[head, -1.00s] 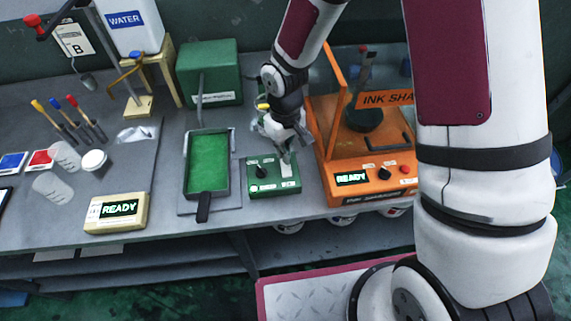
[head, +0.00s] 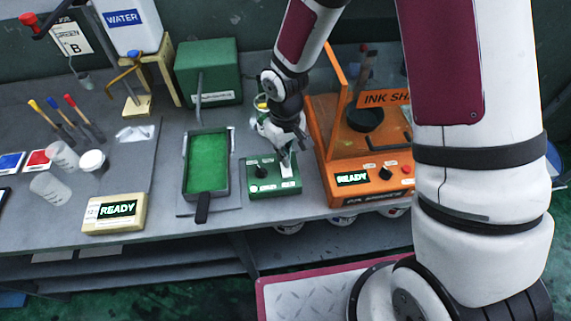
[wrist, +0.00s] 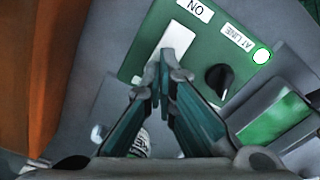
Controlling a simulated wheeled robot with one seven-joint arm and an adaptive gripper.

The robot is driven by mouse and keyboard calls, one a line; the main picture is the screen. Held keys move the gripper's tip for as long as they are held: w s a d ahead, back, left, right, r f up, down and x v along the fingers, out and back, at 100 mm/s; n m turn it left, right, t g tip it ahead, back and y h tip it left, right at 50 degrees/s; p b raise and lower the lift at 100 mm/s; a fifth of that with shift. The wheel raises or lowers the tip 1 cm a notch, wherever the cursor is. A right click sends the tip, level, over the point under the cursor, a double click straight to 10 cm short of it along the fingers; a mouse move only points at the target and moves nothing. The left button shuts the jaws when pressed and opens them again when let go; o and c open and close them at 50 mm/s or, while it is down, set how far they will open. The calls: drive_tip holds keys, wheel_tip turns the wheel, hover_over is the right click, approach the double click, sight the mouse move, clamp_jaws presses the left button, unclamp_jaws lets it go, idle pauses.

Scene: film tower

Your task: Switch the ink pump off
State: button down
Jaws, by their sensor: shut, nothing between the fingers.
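The green ink pump control box (head: 259,189) sits at the front of the bench, between the green-filled tray and the orange ink shaker. It has a black knob (wrist: 217,78) and a white rocker-like switch plate (wrist: 177,44), with an "ON" label beyond the plate's far end in the wrist view. A small lit lamp (wrist: 262,55) is beside an "AT LINE" label. My gripper (wrist: 164,78) is shut and empty, its fingertips over the near end of the white plate. Whether they touch it I cannot tell. In the head view my gripper (head: 284,157) partly hides the box's rear.
The orange ink shaker (head: 338,191) stands close to the right, with an upright orange panel. The green-filled tray (head: 207,165) is close on the left, and a green housing (head: 210,72) stands behind it. A cream box (head: 115,212) reading READY is further left.

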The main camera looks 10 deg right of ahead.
drive_tip(key=shift+f, duration=0.25)
drive_tip(key=shift+r+p, duration=1.4)
drive_tip(key=shift+r, duration=2.15)
